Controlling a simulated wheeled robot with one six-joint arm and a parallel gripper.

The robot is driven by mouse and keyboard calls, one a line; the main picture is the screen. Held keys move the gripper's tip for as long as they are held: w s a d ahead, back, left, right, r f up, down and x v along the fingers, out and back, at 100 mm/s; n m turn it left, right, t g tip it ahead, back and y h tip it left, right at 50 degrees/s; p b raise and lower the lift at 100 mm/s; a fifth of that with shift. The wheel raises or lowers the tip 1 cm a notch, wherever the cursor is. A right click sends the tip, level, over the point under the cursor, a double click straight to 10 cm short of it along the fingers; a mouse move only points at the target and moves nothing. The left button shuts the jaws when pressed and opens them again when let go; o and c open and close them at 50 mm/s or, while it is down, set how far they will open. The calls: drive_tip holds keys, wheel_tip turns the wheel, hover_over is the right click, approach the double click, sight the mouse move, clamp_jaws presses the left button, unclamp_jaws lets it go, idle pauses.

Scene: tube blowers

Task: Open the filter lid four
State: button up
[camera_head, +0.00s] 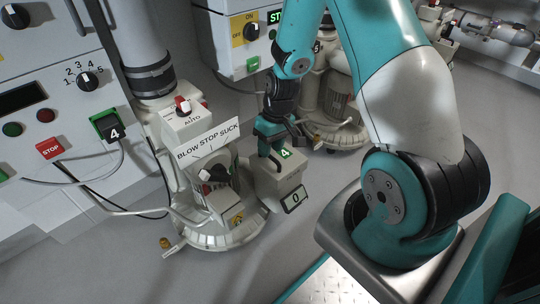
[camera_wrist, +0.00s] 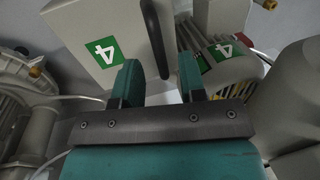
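The filter lid (camera_head: 291,168), marked with a green 4, tops a beige box (camera_head: 268,188) beside the blower in the head view. In the wrist view the pale lid (camera_wrist: 78,22) is at the upper left with its green 4 label (camera_wrist: 107,49). A black bar-like handle (camera_wrist: 154,38) runs along its right edge. My gripper (camera_head: 279,143) is over the lid, pointing down. In the wrist view its two teal fingers (camera_wrist: 160,80) are apart. The lower end of the handle appears in the gap between them. Contact cannot be told.
The blower (camera_head: 220,200), with a BLOW STOP SUCK sign (camera_head: 208,140), stands left of the box. A small 0 plate (camera_head: 295,199) is at the box's front. A control panel (camera_head: 60,110) is at the left. Another blower (camera_head: 335,95) stands behind. Grey floor in front is clear.

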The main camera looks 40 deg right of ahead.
drive_tip(key=shift+a+f, duration=0.15)
drive_tip(key=shift+f, duration=0.5)
clamp_jaws()
drive_tip(key=shift+r, duration=0.1)
